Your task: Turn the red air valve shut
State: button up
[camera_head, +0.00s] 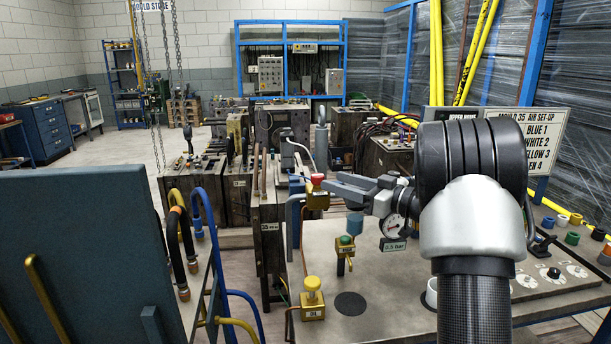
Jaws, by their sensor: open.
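The red air valve (318,179) has a small red knob on a brass body (318,201). It stands at the left rear of the grey bench top, on upright pipework. My gripper (331,185) reaches in from the right, its dark fingers pointing left with the tips close beside the red knob. The fingers are open. I cannot tell from this view whether they touch the knob or straddle it. Part of the knob's right side is close to or behind the fingertips. No mark showing the valve's position can be read.
A green-knobbed valve (345,241) and a yellow-knobbed valve (312,285) stand nearer on the bench (385,290). A pressure gauge (394,227) with a "0.5 bar" label sits under my wrist. A dark panel (85,255) and hoses (178,240) fill the left.

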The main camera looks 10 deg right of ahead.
jog(key=x, duration=1.1)
jog(key=shift+b, duration=0.3)
jog(key=c, duration=1.1)
jog(key=shift+o, duration=0.2)
